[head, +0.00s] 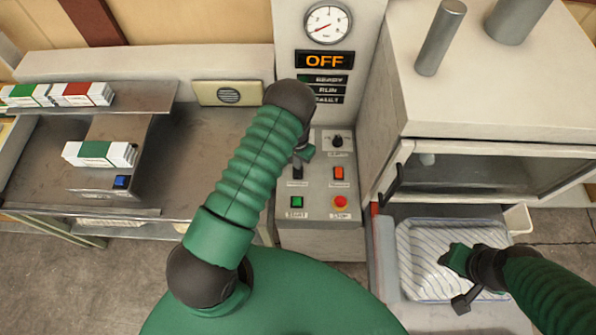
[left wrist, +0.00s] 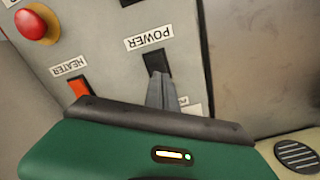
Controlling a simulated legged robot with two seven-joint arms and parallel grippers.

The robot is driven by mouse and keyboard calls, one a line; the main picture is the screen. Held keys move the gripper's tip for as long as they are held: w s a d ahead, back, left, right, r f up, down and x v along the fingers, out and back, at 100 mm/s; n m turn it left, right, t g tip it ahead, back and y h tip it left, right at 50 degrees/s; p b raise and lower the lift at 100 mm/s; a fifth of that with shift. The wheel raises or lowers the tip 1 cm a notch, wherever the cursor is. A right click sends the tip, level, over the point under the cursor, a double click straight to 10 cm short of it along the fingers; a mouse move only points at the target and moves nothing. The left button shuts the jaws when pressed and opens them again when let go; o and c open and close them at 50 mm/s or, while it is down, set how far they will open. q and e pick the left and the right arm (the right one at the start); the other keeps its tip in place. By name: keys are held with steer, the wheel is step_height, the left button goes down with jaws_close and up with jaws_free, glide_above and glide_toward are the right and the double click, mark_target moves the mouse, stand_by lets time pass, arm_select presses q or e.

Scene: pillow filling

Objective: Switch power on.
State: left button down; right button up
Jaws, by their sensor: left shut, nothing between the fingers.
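The control panel carries a black POWER switch (left wrist: 156,62), which shows upside down in the left wrist view; it also shows in the head view (head: 297,173). My left gripper (head: 304,156) is over the panel, partly hidden by my arm. Its fingers (left wrist: 160,78) are shut and empty, with the tips overlapping the edge of the POWER switch; I cannot tell whether they touch it. The display (head: 325,60) above reads OFF.
An orange HEATER switch (left wrist: 79,90) and a red stop button (head: 340,202) sit close to the POWER switch, with a green START button (head: 297,202) below it. A glass-fronted machine (head: 480,165) stands right of the panel.

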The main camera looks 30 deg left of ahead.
arm_select(q)
steer(key=shift+f+b, duration=0.45)
steer(key=shift+f, duration=0.15)
steer(key=shift+r+p, duration=2.25)
steer(key=shift+r, duration=1.35)
